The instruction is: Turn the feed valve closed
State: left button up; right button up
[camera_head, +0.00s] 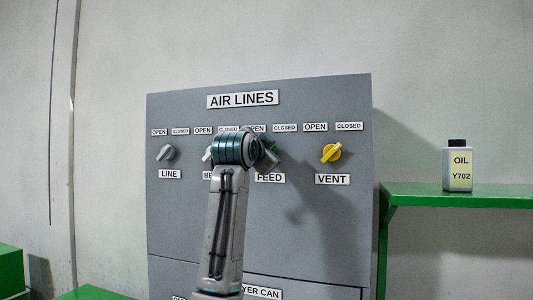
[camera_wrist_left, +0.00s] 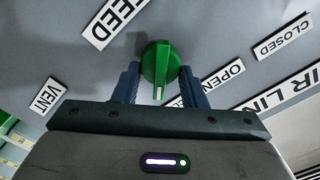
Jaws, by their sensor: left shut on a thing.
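The feed valve is a green knob (camera_wrist_left: 160,64) with a white mark at one end. In the left wrist view the mark points down, towards my gripper's palm. An OPEN label (camera_wrist_left: 224,83) lies to its right, and the FEED label (camera_wrist_left: 115,20) is at upper left. My left gripper (camera_wrist_left: 160,75) is shut on the knob, one blue finger on each side. In the head view my arm mostly hides the knob (camera_head: 274,148), above the FEED label (camera_head: 270,178). The CLOSED label (camera_head: 284,128) is above right of it. My right gripper is out of view.
The grey AIR LINES panel (camera_head: 330,220) also has a grey LINE valve (camera_head: 166,153) and a yellow VENT valve (camera_head: 331,152), to the right of the feed valve. Another valve is mostly hidden behind my arm. A green shelf (camera_head: 480,190) at right holds an oil bottle (camera_head: 458,168).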

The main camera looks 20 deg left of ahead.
pick_arm(q)
jog(key=o, duration=1)
jog(key=s+b, duration=0.5)
jog(key=s, duration=0.5)
jog(key=shift+s+a+b, duration=0.15)
jog(key=shift+s+b, duration=0.25)
